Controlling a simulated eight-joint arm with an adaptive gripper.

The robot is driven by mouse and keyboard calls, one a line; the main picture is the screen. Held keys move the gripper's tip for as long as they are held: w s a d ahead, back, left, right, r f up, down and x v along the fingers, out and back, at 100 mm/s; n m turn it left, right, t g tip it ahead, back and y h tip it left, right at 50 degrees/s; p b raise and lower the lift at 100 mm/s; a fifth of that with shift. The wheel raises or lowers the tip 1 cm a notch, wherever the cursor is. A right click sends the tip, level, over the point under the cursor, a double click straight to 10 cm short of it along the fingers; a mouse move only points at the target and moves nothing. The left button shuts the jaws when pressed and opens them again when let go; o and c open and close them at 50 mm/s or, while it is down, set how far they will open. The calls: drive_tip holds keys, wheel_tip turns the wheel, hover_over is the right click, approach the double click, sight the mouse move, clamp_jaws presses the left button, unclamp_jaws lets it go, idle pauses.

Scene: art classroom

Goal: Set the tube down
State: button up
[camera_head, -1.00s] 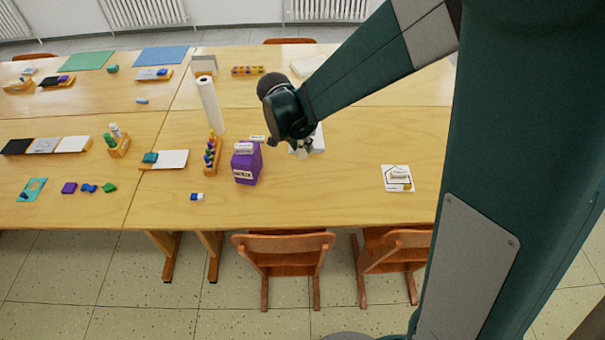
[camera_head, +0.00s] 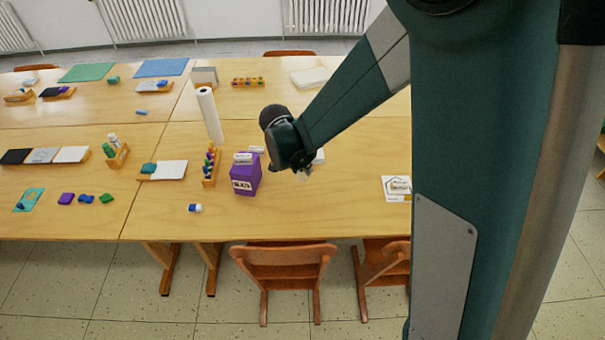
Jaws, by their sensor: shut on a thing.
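My gripper (camera_head: 303,174) hangs over the table just right of the purple box (camera_head: 245,176), its fingers pointing down. It is small and partly hidden by my own wrist. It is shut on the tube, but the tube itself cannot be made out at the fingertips. I cannot tell how high the fingertips are above the table. A white object (camera_head: 319,157) shows just behind the gripper, mostly hidden by my arm.
A small white labelled piece lies on the purple box, and another (camera_head: 256,149) lies behind it. A rack of colored pegs (camera_head: 210,165) and a tall white roll (camera_head: 210,115) stand left. A white card (camera_head: 396,188) lies right. Bare tabletop (camera_head: 335,205) lies in front of the gripper.

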sight(302, 174)
drive_tip(key=shift+f+b, duration=0.4)
drive_tip(key=shift+f, duration=1.35)
drive_tip(key=shift+f, duration=0.15)
drive_tip(key=o, duration=1)
drive_tip(key=shift+c, duration=0.2)
drive_tip(key=p+v, duration=0.3)
drive_tip(key=v, duration=0.9)
